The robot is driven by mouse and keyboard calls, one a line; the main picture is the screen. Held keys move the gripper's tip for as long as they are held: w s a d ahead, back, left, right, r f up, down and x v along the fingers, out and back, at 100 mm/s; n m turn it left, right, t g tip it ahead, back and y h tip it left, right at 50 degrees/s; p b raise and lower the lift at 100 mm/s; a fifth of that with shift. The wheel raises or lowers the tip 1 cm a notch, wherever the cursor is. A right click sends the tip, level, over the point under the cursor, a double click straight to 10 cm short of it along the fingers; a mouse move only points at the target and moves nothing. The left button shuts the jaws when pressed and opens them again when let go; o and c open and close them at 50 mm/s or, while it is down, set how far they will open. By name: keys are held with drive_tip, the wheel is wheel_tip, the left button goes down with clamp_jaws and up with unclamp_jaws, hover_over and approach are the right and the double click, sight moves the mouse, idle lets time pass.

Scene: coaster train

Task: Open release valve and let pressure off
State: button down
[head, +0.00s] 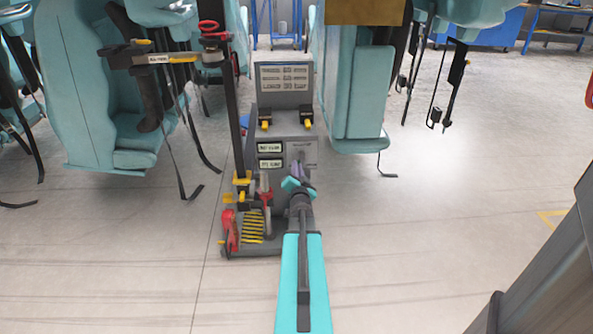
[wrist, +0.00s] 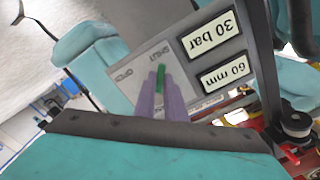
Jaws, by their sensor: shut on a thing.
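The grey pump unit (head: 284,125) stands upright in the middle of the head view, with a light panel (head: 303,150) on its front. In the wrist view, seen turned over, the panel (wrist: 120,88) carries the words SHUT and OPEN. My gripper (head: 297,170) reaches this panel, and in the wrist view its purple fingers (wrist: 161,84) are shut on a small green valve handle (wrist: 160,77). The handle's base and most of its length are hidden by the fingers, so its exact setting cannot be told.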

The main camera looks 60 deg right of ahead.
drive_tip(key=shift+s+d+r+n+b, duration=0.1)
drive_tip(key=shift+s+d+n+b, duration=0.85)
drive_tip(key=shift+n, duration=1.9)
drive_tip(key=shift+s+r+n+b, duration=0.1)
drive_tip(key=shift+s+n+b, duration=0.3)
drive_tip(key=shift+n+b, duration=1.75)
drive_tip(key=shift+s+d+n+b, duration=0.5)
drive_tip(key=shift+s+n+b, duration=0.15)
drive_tip(key=shift+n, duration=2.85)
drive_tip(key=c, duration=1.8)
unclamp_jaws()
drive_tip(key=shift+a, duration=0.1)
drive_tip(key=p+v, duration=0.2)
drive_tip(key=v, duration=0.4)
drive_tip(key=shift+r+p, duration=0.1)
drive_tip(key=shift+p, duration=0.25)
